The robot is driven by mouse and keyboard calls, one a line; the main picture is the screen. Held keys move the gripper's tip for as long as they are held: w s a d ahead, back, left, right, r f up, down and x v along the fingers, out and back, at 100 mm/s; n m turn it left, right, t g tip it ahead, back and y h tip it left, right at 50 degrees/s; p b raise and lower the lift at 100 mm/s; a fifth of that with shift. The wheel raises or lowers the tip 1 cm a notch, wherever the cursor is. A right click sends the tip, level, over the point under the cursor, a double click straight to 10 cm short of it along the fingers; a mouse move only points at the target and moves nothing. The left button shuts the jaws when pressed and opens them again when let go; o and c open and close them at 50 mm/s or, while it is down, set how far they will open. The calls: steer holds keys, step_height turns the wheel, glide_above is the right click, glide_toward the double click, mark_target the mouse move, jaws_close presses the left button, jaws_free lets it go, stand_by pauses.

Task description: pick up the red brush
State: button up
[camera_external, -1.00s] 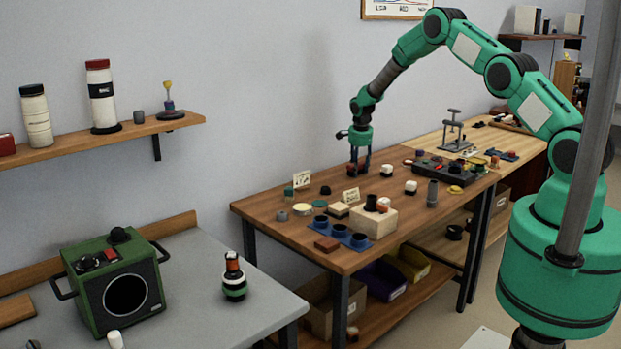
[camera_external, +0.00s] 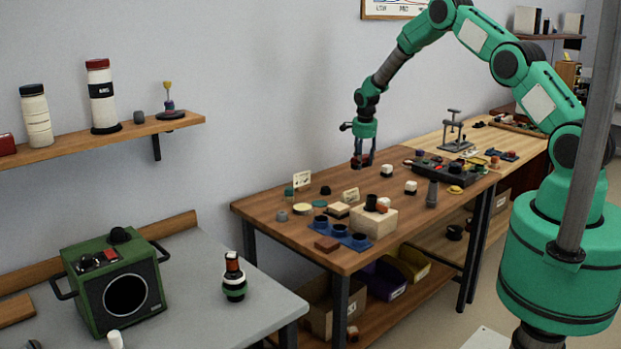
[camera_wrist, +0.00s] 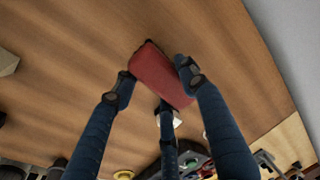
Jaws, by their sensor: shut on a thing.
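The red brush (camera_wrist: 160,76) is a red block-like piece with a dark far edge, seen in the wrist view between my fingers. My gripper (camera_wrist: 154,84) is shut on it, with dark fingers on its left and right sides and a third finger below it. In the external view the red brush (camera_external: 357,162) shows small and partly hidden between the fingertips of my gripper (camera_external: 363,158). It appears a little above the brown table, near the wall side. Its bristles cannot be made out.
The brown table (camera_external: 275,208) holds small objects to the front, including a pale wooden block (camera_external: 375,220) and a blue cup tray (camera_external: 345,237). A black tray (camera_external: 450,172) of parts lies to the right. Bare wood surrounds the spot below my gripper.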

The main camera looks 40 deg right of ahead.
steer(key=s+a, duration=0.1)
steer(key=s, duration=0.3)
steer(key=s+a+r, duration=0.1)
steer(key=s, duration=0.3)
steer(key=s+a, duration=0.1)
steer(key=s, duration=0.4)
steer(key=shift+r+p, duration=0.15)
steer(key=shift+p, duration=0.2)
